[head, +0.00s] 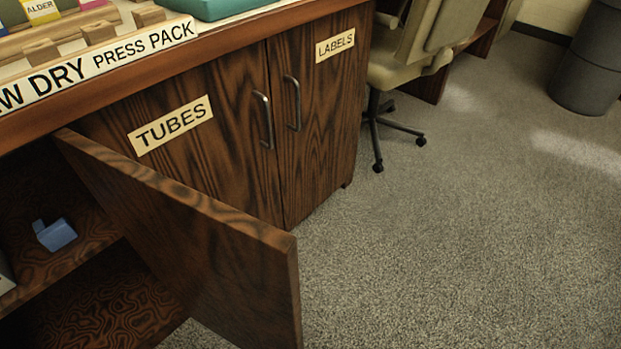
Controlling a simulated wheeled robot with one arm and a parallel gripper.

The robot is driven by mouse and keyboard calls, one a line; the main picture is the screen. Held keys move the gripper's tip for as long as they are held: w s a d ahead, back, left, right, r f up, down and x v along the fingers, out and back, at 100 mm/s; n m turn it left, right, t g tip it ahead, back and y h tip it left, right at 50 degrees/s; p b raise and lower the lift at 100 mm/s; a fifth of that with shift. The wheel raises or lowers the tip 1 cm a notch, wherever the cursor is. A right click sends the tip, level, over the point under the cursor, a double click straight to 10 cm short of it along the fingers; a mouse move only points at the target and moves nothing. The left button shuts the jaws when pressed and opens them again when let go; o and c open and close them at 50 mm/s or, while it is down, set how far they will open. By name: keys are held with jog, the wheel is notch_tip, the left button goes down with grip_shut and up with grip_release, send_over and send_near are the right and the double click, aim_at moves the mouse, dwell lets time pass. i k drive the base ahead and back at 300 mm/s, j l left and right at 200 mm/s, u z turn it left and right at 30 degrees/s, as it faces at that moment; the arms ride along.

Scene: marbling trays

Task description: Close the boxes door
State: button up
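An open wooden cabinet door (190,235) swings out from the cabinet at the left, hinged at its far edge beside the door labelled TUBES. Its free edge points toward the lower middle of the picture. No label shows on the visible side of this door, so I cannot read whether it is the boxes door. The open compartment (70,268) behind it shows a shelf with a small blue item (54,235) and part of a pale item at the left edge. My gripper is not in view.
The TUBES door (185,165) and the LABELS door (325,110) are shut, each with a metal handle. The countertop above carries a PRESS PACK sign and wooden holders. A beige chair (400,65) stands beyond the cabinet.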

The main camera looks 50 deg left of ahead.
aim_at(235, 273)
jog(key=i+u, duration=0.15)
jog(key=u, duration=0.3)
jog(key=i+u, duration=0.15)
jog(key=u, duration=0.3)
jog(key=i+l+u, duration=0.1)
jog(key=u, duration=0.35)
jog(key=i+l+u, duration=0.1)
jog(key=u, duration=0.35)
